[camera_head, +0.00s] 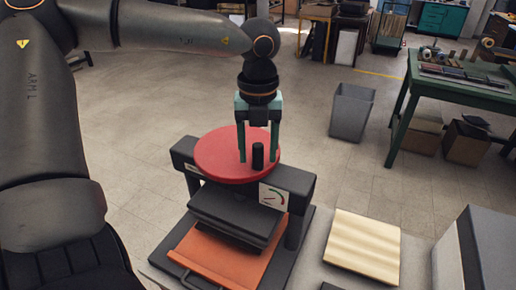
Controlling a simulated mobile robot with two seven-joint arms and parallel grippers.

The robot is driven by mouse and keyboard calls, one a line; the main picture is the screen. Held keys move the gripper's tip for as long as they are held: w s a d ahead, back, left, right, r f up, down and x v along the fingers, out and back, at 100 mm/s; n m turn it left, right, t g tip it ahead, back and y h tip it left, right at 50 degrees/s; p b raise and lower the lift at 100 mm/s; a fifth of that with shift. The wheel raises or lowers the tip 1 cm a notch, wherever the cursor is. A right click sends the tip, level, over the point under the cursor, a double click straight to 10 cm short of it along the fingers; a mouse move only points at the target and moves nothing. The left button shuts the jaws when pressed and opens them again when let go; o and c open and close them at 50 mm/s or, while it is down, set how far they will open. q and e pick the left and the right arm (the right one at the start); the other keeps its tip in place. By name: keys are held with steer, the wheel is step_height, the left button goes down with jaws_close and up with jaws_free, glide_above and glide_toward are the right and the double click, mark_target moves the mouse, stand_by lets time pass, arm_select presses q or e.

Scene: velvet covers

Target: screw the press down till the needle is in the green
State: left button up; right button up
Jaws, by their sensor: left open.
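The black press (297,180) stands on the grey bench, with a large round red wheel (212,152) on top. A short black knob (257,157) stands upright on the wheel near its front right edge. My left gripper (259,159) points down over the wheel, its two green fingers open on either side of the knob, with gaps visible. A small white gauge (266,197) with a coloured arc, green at the right, is on the press front. Its needle is too small to read surely. The black pressing block (232,214) hangs above an orange tray (222,256). My right gripper is out of view.
A pale wooden board (363,246) lies on the bench right of the press, with a grey box (485,250) beyond it. A grey bin (351,112) and a green table (460,90) stand on the floor behind. Space above the board is clear.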

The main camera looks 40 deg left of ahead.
arm_select(q)
jaws_close()
stand_by(0.4)
stand_by(0.9)
